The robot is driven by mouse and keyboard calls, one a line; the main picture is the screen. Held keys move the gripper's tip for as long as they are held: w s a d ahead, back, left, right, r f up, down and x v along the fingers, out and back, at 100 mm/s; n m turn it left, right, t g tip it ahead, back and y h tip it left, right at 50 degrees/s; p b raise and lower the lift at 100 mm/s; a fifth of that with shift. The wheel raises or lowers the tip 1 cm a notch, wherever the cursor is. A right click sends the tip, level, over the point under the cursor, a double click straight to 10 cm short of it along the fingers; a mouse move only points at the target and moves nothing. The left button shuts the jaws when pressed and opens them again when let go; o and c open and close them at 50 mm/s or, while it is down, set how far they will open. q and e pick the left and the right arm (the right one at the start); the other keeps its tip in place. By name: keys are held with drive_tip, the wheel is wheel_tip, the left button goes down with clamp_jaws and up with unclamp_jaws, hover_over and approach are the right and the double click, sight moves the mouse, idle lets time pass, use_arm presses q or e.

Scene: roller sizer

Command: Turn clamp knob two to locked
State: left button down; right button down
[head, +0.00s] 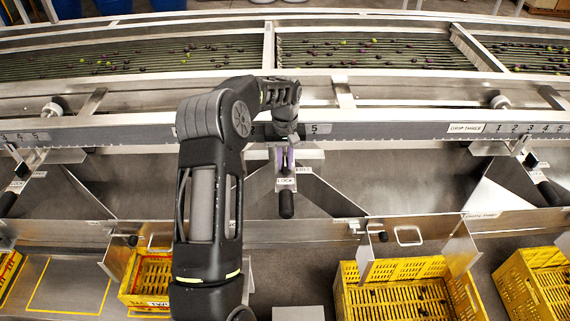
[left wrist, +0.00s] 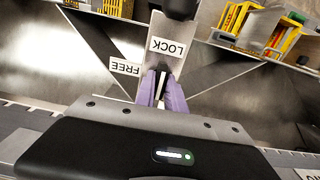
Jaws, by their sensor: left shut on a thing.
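My left gripper (head: 285,160) reaches down in front of the long rail at the middle station. Its purple fingers (left wrist: 161,92) are close together on clamp knob two, which is almost wholly hidden between them, so its angle cannot be read. A LOCK label (head: 286,182) lies just below the fingertips, and a FREE label (head: 303,171) is beside it to the right. In the left wrist view the LOCK label (left wrist: 167,47) is straight ahead of the fingertips and the FREE label (left wrist: 125,67) is to the left. My right gripper is not in view.
A black-ended handle (head: 286,205) hangs below the LOCK label. The scaled rail (head: 400,131) runs across behind, below the roller bed with olives. Yellow crates (head: 410,270) stand below. Similar small black knobs show at the right station (head: 530,160) and the left one.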

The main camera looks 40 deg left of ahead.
sight(285, 161)
use_arm(q)
drive_tip(key=c, duration=1.4)
unclamp_jaws()
wheel_tip(285, 161, up, 8)
drive_tip(key=shift+f+b, duration=0.1)
drive_tip(key=shift+b, duration=0.65)
drive_tip(key=shift+f, duration=0.1)
